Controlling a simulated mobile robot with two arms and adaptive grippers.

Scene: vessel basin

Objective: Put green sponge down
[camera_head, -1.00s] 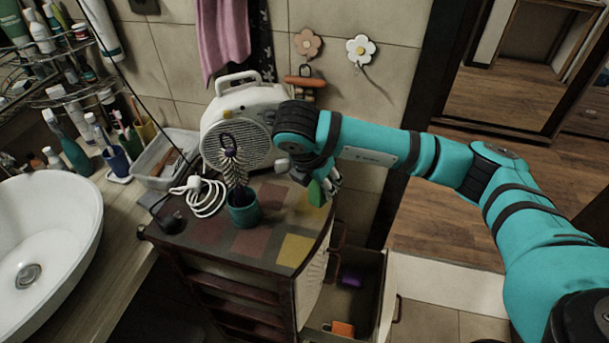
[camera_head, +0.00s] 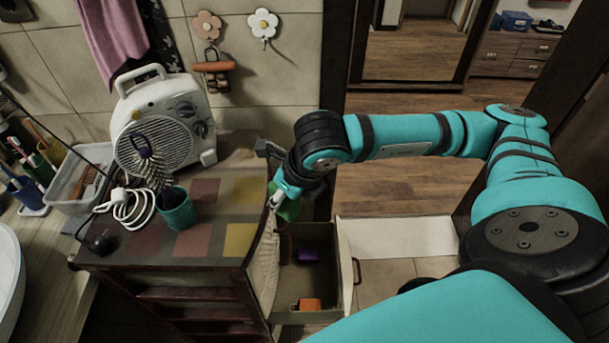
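My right gripper (camera_head: 279,197) comes in from the right and is shut on the green sponge (camera_head: 290,208). The sponge is partly hidden by the gripper. It is held beside the cabinet's right edge, above the back of an open drawer (camera_head: 337,290). In the drawer lie a purple item (camera_head: 308,255) and an orange item (camera_head: 311,304), apart from each other. My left gripper is out of view.
The cabinet top (camera_head: 205,215) holds a white fan heater (camera_head: 165,125), a teal cup (camera_head: 177,209) with a brush in it, and a white coiled cable (camera_head: 130,207). A white basin (camera_head: 8,280) is at far left. A doorway stands behind the arm.

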